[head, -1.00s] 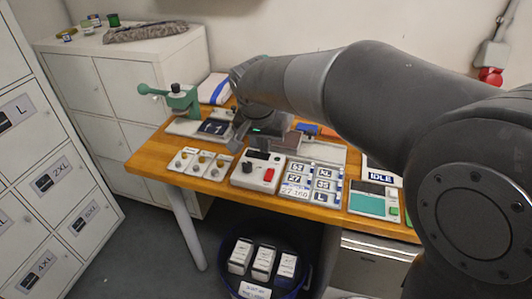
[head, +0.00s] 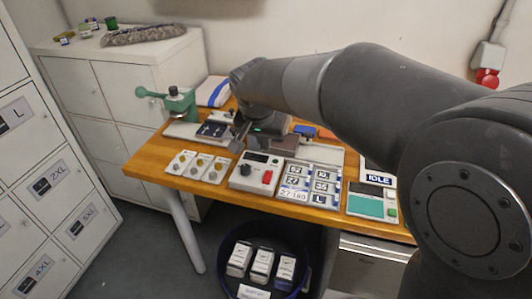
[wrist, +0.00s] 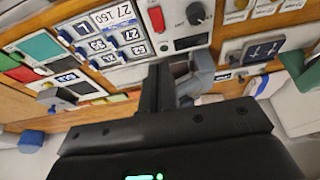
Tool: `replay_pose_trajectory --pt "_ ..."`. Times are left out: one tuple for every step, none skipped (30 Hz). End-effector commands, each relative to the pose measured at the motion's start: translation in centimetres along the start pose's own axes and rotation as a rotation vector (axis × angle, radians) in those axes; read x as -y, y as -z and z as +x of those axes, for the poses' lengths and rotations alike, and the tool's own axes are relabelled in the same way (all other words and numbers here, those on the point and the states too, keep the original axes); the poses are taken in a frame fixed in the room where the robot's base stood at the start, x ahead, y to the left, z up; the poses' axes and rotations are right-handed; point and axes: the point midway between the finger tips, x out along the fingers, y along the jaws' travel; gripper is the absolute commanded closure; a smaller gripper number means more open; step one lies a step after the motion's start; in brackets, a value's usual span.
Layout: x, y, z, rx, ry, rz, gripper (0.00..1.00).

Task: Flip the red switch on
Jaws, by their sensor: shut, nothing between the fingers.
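The red switch (head: 267,177) is a small rocker on the front right of a pale control box (head: 245,183), beside a black knob (head: 246,169) and below a dark display. It also shows near the top of the wrist view (wrist: 156,19). I cannot tell which way the rocker is tipped. My gripper (head: 238,142) is shut and empty, above and behind the control box, apart from the switch. In the wrist view its dark fingers (wrist: 160,80) reach up toward the box, just below the switch in the picture.
Small dial plates (head: 197,166) lie left of the box. A number board (head: 310,200) and a panel with a green screen (head: 366,206) stand to the right. A green press (head: 178,103) stands behind left. A dark bin (head: 225,262) with boxes is below the wooden bench (head: 140,165).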

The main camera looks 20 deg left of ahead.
Motion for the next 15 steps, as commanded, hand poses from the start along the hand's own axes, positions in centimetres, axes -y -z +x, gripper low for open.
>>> replay_pose_trajectory --pt "0.0 -0.1 0.8 0.003 -0.003 -0.001 1.00" --pt "0.0 -0.1 1.4 0.004 -0.003 -0.001 1.00" --pt "0.0 -0.1 2.1 0.004 -0.004 -0.001 1.00" --pt "-0.1 -0.1 2.7 0.005 -0.004 -0.001 1.00" --pt "-0.1 -0.1 3.4 0.005 -0.004 -0.001 1.00" --pt "-0.1 -0.1 4.3 0.005 -0.005 -0.001 1.00" --pt "-0.1 -0.1 5.0 0.005 -0.004 -0.001 1.00" --pt "-0.1 -0.1 5.6 0.005 -0.004 -0.001 1.00" --pt "-0.1 -0.1 6.5 0.005 -0.004 -0.001 1.00" --pt "-0.1 -0.1 7.1 0.005 -0.004 -0.001 1.00" --pt "-0.1 -0.1 7.8 0.005 -0.004 -0.001 1.00" --pt "-0.1 -0.1 8.6 0.005 -0.004 -0.001 1.00" --pt "-0.1 -0.1 9.1 0.004 -0.003 -0.001 1.00" --pt "-0.1 -0.2 9.7 0.005 -0.004 -0.001 1.00" --pt "-0.1 -0.3 10.3 0.004 -0.003 -0.001 1.00"
